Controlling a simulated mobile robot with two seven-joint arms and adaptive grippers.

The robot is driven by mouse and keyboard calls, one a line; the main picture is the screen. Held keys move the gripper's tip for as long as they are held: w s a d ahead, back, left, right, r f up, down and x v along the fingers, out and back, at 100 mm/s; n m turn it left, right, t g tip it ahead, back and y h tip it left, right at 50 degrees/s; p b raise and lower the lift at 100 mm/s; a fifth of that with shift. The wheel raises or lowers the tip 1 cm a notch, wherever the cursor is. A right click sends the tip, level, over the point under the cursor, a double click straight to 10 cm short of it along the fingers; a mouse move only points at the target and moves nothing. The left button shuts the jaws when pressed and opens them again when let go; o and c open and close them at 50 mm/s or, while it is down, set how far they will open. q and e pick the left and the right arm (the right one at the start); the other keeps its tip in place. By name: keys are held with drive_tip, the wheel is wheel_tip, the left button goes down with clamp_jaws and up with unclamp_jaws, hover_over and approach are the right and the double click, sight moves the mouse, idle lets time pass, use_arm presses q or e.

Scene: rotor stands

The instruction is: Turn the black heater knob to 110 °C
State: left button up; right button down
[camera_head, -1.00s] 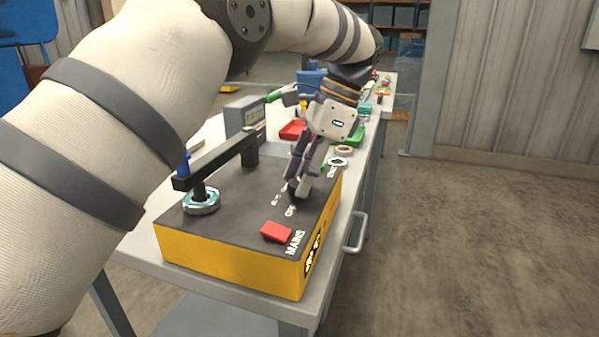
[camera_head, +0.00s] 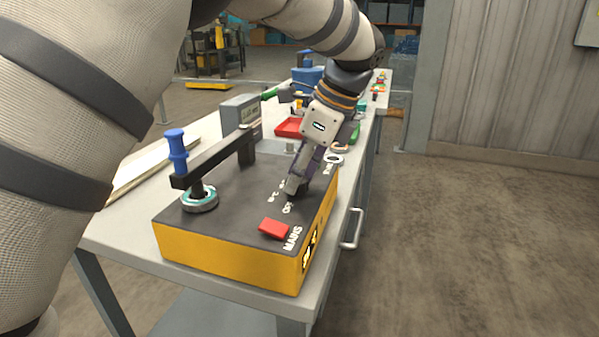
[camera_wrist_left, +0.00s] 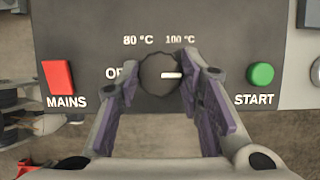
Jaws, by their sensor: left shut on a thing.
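The black heater knob (camera_wrist_left: 158,72) sits between the two purple-padded fingers of my left gripper (camera_head: 297,187) in the left wrist view. The gripper is shut on it. The knob's white mark lies level and points right in that view, toward the right finger. "80 °C" and "100 °C" are printed above the knob, and a partly covered "OFF" is on its left. Any mark farther right is hidden by the finger. The knob is on the dark top of the yellow heater box (camera_head: 212,250). In the head view the fingers hide it. My right gripper is not in view.
A red MAINS switch (camera_head: 274,229) is on the box near the fingers, and a green START button (camera_wrist_left: 261,74) is on the knob's other side. A black arm with a blue handle (camera_head: 176,147) stands at the box's left. A red tray (camera_head: 291,127) lies behind.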

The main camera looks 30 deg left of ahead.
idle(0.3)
use_arm(q)
drive_tip(key=o, duration=1.2)
drive_tip(key=shift+c, duration=0.2)
drive_tip(key=v, duration=1.2)
